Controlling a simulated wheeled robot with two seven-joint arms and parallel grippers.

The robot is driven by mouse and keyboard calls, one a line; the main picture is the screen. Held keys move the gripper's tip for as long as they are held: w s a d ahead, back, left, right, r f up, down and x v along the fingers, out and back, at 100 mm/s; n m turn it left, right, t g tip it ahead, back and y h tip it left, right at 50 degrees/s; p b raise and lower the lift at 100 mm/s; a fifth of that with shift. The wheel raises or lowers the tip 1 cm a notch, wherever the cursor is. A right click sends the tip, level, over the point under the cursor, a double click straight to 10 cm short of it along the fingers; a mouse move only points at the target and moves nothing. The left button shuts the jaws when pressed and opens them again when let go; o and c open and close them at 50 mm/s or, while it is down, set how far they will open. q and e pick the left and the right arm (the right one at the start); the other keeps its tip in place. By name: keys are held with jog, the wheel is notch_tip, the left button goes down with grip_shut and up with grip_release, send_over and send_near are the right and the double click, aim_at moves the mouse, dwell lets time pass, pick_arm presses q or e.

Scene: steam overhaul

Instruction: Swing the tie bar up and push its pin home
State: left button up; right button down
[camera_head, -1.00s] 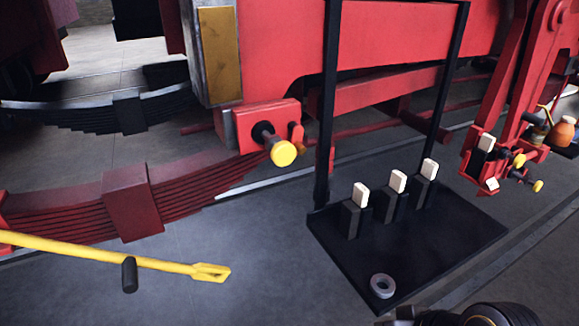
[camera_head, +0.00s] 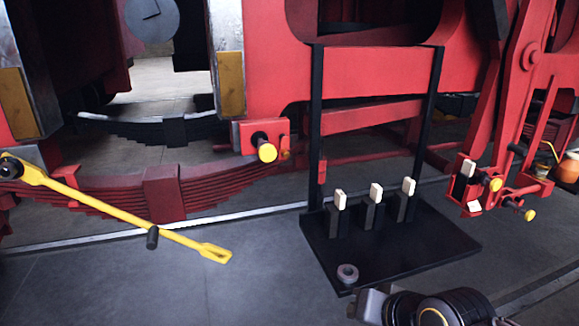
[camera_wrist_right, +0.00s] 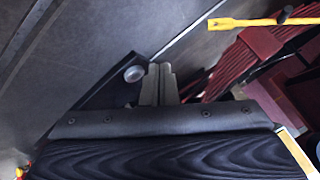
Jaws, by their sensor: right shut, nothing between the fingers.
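The tie bar (camera_head: 105,209) is a long yellow bar with a black pivot at its left end, a short black handle and a forked free end. It slopes down to the right, with the fork low over the floor; its fork end also shows in the wrist view (camera_wrist_right: 262,22). A yellow-headed pin (camera_head: 266,152) sticks out of a red bracket (camera_head: 246,131), up and right of the fork and apart from it. My right gripper (camera_head: 372,306) is at the bottom edge, right of the bar and away from it. Its fingers (camera_wrist_right: 160,84) are shut and empty. My left gripper is out of view.
A red leaf spring (camera_head: 165,195) lies behind the bar. Grey floor (camera_head: 150,285) is clear below the bar.

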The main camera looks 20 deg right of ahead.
jog(key=w+a+r+m+t+y, duration=0.1)
jog(key=w+r+m+t, duration=0.2)
jog(key=w+r, duration=0.2)
jog(key=w+a+r+m+t+y, duration=0.1)
jog(key=w+r, duration=0.5)
jog(key=w, duration=0.6)
jog(key=w+a+r+m+t+y+p, duration=0.1)
jog(key=w+a+r+m+t, duration=0.2)
jog(key=w+r, duration=0.3)
jog(key=shift+w+m+t, duration=0.8)
jog(key=shift+w, duration=0.65)
jog(key=shift+a, duration=0.1)
